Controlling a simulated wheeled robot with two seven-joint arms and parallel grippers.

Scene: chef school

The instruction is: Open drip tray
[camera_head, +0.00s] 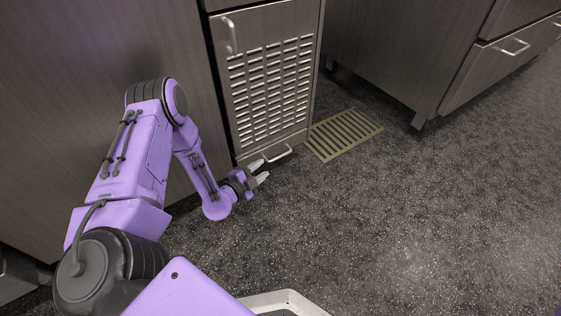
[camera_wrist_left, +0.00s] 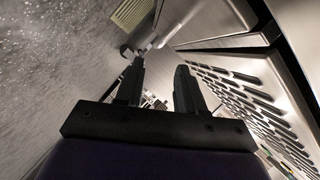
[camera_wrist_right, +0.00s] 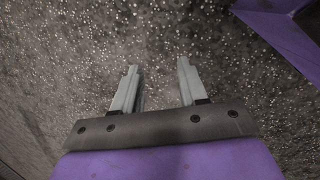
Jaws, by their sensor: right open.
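The drip tray front (camera_head: 298,142) is a low grey strip at the foot of the vented cabinet door, close to the floor. It looks shut. Its bar handle (camera_head: 281,156) sticks out near the left end; a pale bar that looks like this handle (camera_wrist_left: 152,44) shows ahead of the fingers in the left wrist view. My left gripper (camera_head: 262,171) is open beside the handle's left end, low over the floor. I cannot tell whether a finger touches the handle. The left wrist view shows the fingers apart (camera_wrist_left: 159,82). My right gripper (camera_wrist_right: 156,75) is open and empty over bare floor.
The vented door (camera_head: 270,85) with its upright handle (camera_head: 229,36) is shut above the tray. A tan floor grate (camera_head: 343,134) lies just right of it. Another cabinet (camera_head: 400,50) stands at the back right. The speckled floor (camera_head: 400,220) in front is clear.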

